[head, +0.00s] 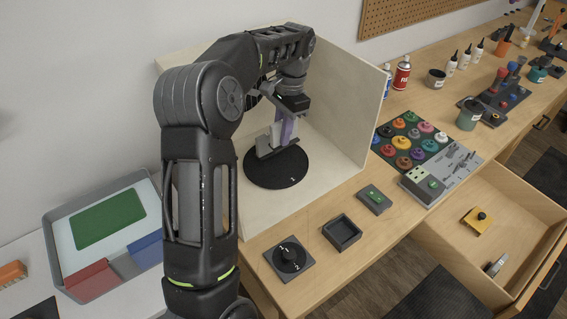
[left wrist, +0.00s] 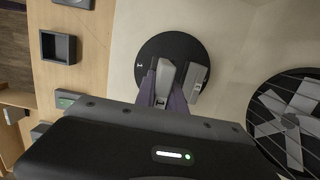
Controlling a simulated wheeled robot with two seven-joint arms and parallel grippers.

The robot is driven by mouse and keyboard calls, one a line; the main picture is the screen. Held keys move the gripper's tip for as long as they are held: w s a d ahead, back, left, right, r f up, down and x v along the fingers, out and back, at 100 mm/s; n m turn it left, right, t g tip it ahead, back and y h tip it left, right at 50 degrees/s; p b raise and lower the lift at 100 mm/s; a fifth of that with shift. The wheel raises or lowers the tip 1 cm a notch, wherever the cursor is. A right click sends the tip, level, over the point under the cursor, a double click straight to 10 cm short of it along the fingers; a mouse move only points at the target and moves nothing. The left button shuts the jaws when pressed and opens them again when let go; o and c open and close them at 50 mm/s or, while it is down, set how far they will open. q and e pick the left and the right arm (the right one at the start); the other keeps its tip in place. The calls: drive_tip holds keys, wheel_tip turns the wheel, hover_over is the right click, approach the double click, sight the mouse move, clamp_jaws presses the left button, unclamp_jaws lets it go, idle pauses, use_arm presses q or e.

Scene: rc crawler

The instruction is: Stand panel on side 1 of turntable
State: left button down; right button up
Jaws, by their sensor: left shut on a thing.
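The black round turntable (head: 262,178) lies on the floor of a pale open booth. It also shows in the left wrist view (left wrist: 150,50). A small white mark sits near its rim, at the front in the head view. A grey block (left wrist: 198,82) is on the disc. My left gripper (head: 284,138) points down over the turntable. Its purplish fingers (left wrist: 161,98) appear closed on a pale grey panel (left wrist: 166,75), beside the grey block. I cannot tell whether the panel's lower edge touches the disc. My right gripper is not in view.
Booth walls (head: 345,105) stand behind and to the right of my gripper. A tray (head: 52,225) with coloured pieces is at left. A dial (head: 289,258), a square black dish (head: 342,232) and a green-button box (head: 375,198) line the front. An open drawer (head: 500,225) juts out at right.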

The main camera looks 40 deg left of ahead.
use_arm(q)
drive_tip(key=shift+s, duration=0.1)
drive_tip(key=shift+f+b, duration=0.25)
drive_tip(key=shift+b, duration=0.05)
drive_tip(key=b, duration=0.5)
hover_over(280, 171)
drive_tip(key=f, duration=0.5)
drive_tip(key=shift+w+d+f, duration=0.15)
drive_tip(key=shift+w+f, duration=0.05)
drive_tip(key=shift+w, duration=0.1)
drive_tip(key=shift+p, duration=0.8)
drive_tip(key=shift+f, duration=0.1)
drive_tip(key=shift+f, duration=0.1)
wheel_tip(280, 171, down, 3)
drive_tip(key=shift+p, duration=0.4)
drive_tip(key=shift+f, duration=0.3)
